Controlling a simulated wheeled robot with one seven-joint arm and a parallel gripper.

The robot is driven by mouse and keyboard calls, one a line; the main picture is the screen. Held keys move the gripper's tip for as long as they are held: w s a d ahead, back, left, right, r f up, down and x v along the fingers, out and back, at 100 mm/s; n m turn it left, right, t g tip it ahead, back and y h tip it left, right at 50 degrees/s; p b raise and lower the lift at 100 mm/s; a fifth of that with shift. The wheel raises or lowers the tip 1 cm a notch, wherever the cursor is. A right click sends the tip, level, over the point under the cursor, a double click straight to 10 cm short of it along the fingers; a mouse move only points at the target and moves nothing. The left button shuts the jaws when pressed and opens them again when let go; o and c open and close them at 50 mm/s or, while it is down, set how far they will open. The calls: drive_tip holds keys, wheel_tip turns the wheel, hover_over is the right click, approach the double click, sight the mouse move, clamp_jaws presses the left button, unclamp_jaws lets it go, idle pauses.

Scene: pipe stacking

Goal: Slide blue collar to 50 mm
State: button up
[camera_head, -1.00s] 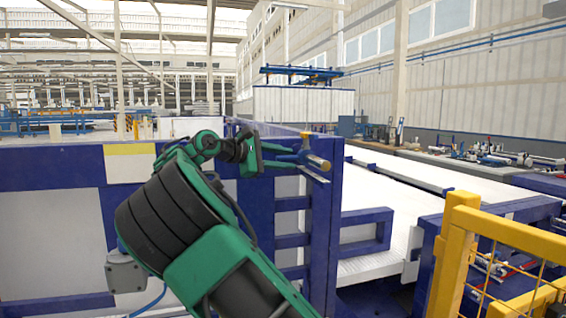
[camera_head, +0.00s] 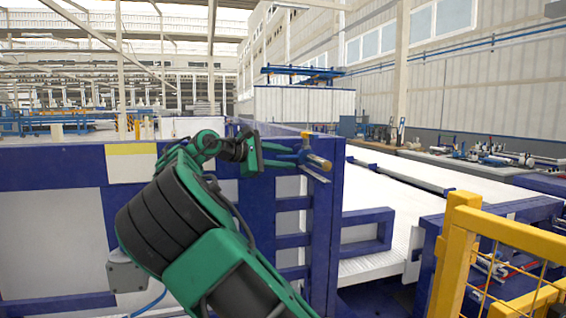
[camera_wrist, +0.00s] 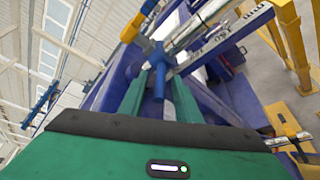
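In the wrist view the collar (camera_wrist: 152,54) shows just beyond my fingertips. A blue handle (camera_wrist: 159,84) on it points back toward my palm. My gripper (camera_head: 292,155) reaches the collar from the left in the head view. In the wrist view its two green fingers (camera_wrist: 160,76) stand on either side of the handle, with a narrow gap seeming to show. Firm contact cannot be made out.
The dark blue frame (camera_head: 322,220) stands directly under the pipe. A yellow mesh guard (camera_head: 455,250) stands at the front right. A long white bed (camera_head: 400,195) runs behind the frame. A workbench (camera_head: 480,160) with parts lines the right wall. There is open air above the collar.

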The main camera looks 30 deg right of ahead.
drive_tip(key=v, duration=1)
drive_tip(key=shift+a, duration=0.4)
drive_tip(key=shift+w, duration=0.1)
